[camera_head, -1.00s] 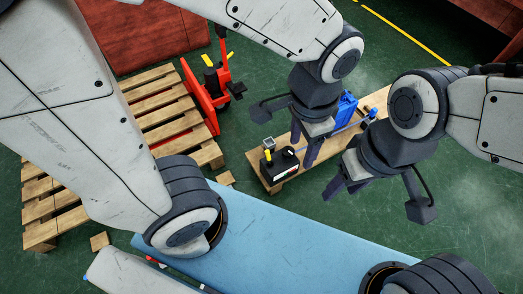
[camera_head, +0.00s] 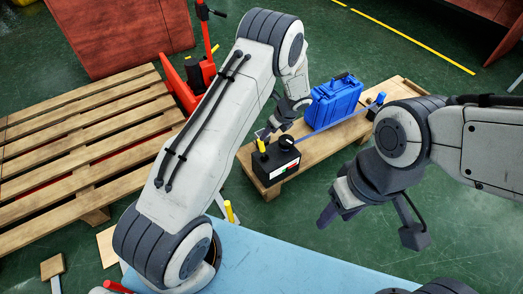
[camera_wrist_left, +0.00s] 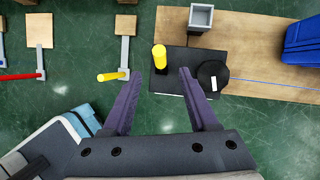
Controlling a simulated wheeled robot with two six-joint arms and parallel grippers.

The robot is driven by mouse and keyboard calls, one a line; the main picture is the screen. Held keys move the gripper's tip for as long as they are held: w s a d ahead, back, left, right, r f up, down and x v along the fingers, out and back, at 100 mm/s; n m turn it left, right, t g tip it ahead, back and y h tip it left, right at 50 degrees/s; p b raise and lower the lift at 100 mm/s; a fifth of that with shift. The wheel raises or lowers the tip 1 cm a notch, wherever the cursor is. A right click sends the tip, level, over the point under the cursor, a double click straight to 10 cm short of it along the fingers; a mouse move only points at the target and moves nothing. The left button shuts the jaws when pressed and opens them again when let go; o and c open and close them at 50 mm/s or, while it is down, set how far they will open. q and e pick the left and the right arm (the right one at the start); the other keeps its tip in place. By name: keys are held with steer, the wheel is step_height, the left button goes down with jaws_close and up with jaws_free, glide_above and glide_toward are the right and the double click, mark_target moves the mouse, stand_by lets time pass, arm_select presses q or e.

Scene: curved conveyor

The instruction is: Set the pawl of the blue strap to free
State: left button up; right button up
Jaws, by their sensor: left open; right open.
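A black box (camera_head: 276,167) stands at the near end of a low wooden platform (camera_head: 350,133). It carries a yellow-tipped lever (camera_head: 261,147) and a round black knob (camera_head: 286,142). A thin blue strap (camera_head: 333,127) runs from the box along the platform to a small blue piece at the far end. In the left wrist view the yellow tip (camera_wrist_left: 159,57) lies just ahead of the gap between my open left fingers (camera_wrist_left: 158,76), knob (camera_wrist_left: 213,76) to the right. I cannot tell contact. My left gripper (camera_head: 273,126) is behind the box; my right gripper (camera_head: 336,218) hangs open, empty.
A blue case (camera_head: 333,100) stands on the platform beside the strap. Another yellow-tipped lever (camera_wrist_left: 113,76) and a red one (camera_wrist_left: 20,76) are on the left in the wrist view. A wooden pallet (camera_head: 85,150) and red pallet jack (camera_head: 180,88) stand left.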

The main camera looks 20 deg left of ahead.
mark_target(262, 143)
arm_select(q)
steer(key=b+x, duration=0.3)
steer(key=x, duration=0.7)
steer(key=shift+f, duration=0.1)
jaws_close()
steer(key=shift+s, duration=0.1)
stand_by(1.1)
